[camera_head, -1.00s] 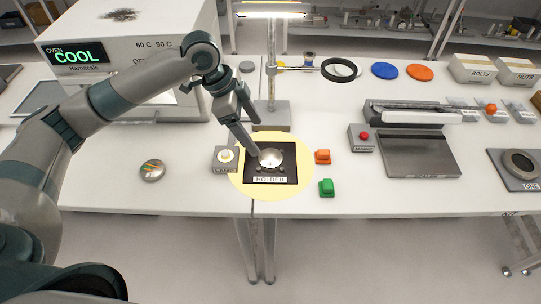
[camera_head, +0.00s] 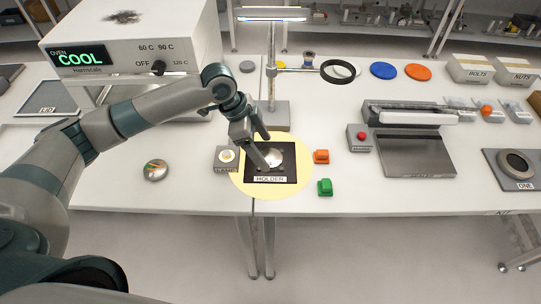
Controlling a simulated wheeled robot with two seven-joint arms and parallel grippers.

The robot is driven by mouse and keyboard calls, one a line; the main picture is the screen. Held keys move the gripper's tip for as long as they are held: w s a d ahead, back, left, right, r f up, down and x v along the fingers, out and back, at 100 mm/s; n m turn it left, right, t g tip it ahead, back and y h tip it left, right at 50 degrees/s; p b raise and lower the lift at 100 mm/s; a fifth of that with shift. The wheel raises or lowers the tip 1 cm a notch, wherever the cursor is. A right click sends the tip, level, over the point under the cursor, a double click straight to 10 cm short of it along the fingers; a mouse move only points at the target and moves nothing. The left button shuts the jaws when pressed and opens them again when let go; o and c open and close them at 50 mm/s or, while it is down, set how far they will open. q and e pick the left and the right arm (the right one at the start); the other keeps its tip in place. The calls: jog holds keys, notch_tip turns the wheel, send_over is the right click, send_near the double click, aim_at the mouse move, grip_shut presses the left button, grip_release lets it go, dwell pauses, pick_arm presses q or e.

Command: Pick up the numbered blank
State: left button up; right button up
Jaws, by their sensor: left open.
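A round silver disc (camera_head: 276,158) lies in the black plate labelled HOLDER (camera_head: 287,173), on a pale yellow circle on the table. No number on it can be read, so I cannot tell if it is the numbered blank. My left gripper (camera_head: 267,151) is open, pointing down over the left side of the disc. Its near finger hides part of the disc; I cannot tell whether it touches. Another round metal piece with coloured stripes (camera_head: 155,170) lies on the left of the table. My right gripper is not in view.
A lamp stand (camera_head: 271,75) with a ring magnifier (camera_head: 338,71) rises behind the holder. A LAMP button box (camera_head: 226,158) sits left of it, orange (camera_head: 321,156) and green (camera_head: 325,187) blocks right. The oven (camera_head: 130,40) reads COOL.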

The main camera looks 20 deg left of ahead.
pick_arm(q)
jog(key=shift+x, duration=1.3)
jog(key=shift+s, duration=0.1)
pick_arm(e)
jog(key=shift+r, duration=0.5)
pick_arm(q)
jog(key=shift+r, duration=0.1)
jog(key=c, duration=1.7)
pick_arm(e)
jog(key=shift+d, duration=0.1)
pick_arm(q)
jog(key=shift+r, duration=0.1)
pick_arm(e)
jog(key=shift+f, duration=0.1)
